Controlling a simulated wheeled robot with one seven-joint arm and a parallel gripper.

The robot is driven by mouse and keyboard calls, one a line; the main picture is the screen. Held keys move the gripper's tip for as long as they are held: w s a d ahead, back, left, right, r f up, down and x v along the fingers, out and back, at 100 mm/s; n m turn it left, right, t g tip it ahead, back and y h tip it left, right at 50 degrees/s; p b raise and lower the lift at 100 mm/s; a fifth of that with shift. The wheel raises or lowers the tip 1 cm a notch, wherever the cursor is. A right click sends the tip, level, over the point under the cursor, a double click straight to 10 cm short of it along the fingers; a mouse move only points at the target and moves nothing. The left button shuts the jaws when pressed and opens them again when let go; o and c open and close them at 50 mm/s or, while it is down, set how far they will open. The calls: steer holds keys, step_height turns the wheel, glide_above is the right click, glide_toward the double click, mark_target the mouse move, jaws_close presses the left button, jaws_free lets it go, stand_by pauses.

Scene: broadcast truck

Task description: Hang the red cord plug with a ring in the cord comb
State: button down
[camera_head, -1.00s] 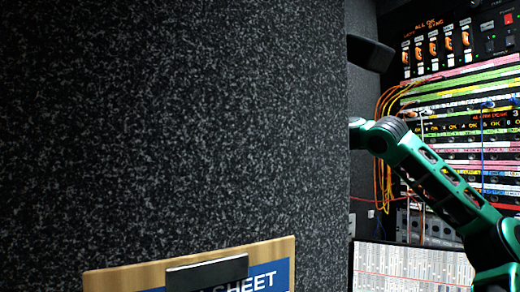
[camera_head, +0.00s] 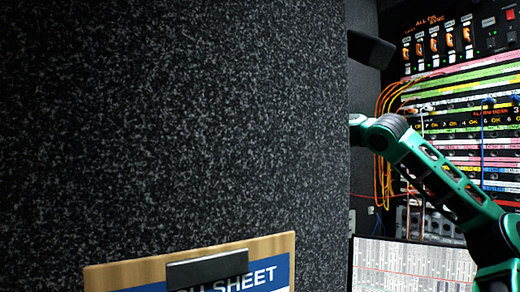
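My green and black arm (camera_head: 440,178) reaches in from the lower right and runs up and left. Its far end passes behind the edge of the dark speckled wall, so my gripper is hidden. A bundle of orange cords (camera_head: 379,140) hangs at the left side of the equipment rack, beyond my arm. A thin red cord shows in part behind the arm, but I cannot make out its plug or a ring. I cannot pick out the cord comb.
The speckled wall (camera_head: 180,130) fills the left and middle of the view. A clipboard (camera_head: 105,276) with a blue sheet is at its bottom. The rack (camera_head: 455,80) with colored label strips stands at the right. A white panel with gridded markings (camera_head: 400,270) lies below the arm.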

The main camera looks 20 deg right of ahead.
steer(key=shift+f, duration=0.1)
steer(key=c, duration=0.6)
jaws_free()
steer(key=shift+o, duration=0.2)
steer(key=shift+s+d, duration=0.15)
steer(key=shift+s, duration=0.6)
steer(key=shift+s+d, duration=0.15)
steer(key=shift+s, duration=0.6)
steer(key=shift+s+d, duration=0.25)
steer(key=shift+s, duration=1)
steer(key=shift+s+d, duration=0.25)
steer(key=shift+s, duration=0.95)
